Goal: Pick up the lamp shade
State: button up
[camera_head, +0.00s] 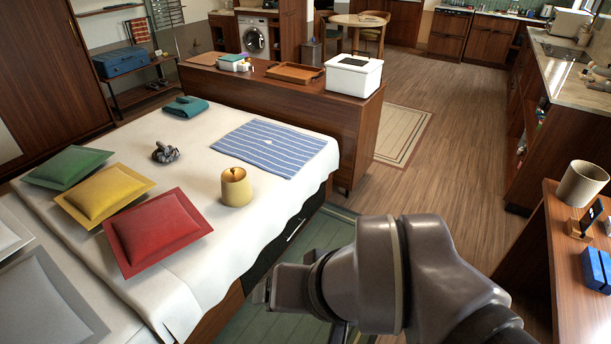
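A pale beige cylinder (582,184) that looks like a lamp shade stands on the wooden desk at the right edge of the view. A yellow-gold cylinder (236,190) with a small brown shape at its top stands on the white bed; I cannot tell for sure whether it is a shade or a canister. My gripper (264,293) is at the lower middle, beside the bed and apart from both cylinders. Its fingers are mostly hidden by my own arm, so their opening does not show. I see nothing held in it.
Green (68,167), yellow (105,194) and red (155,231) cushions, a dark knotted object (165,153) and a striped cloth (268,147) lie on the bed. A phone stand (588,219) and blue box (597,269) are near the beige cylinder. Wooden floor (440,150) is clear between bed and counter.

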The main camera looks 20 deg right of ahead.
aim_at(235, 189)
jog(key=u, duration=4.15)
jog(key=k+l+z, duration=0.1)
jog(key=l+z, duration=0.65)
jog(key=z, duration=0.15)
jog(key=l+z, duration=0.9)
jog(key=i+l+z, duration=0.2)
jog(key=z, duration=0.25)
jog(key=i+l+z, duration=0.15)
jog(key=l+z, duration=0.15)
jog(key=z, duration=0.15)
jog(key=i+l+z, duration=0.2)
jog(key=z, duration=0.25)
jog(key=i+l+z, duration=0.15)
jog(key=i+z, duration=0.15)
jog(key=z, duration=0.15)
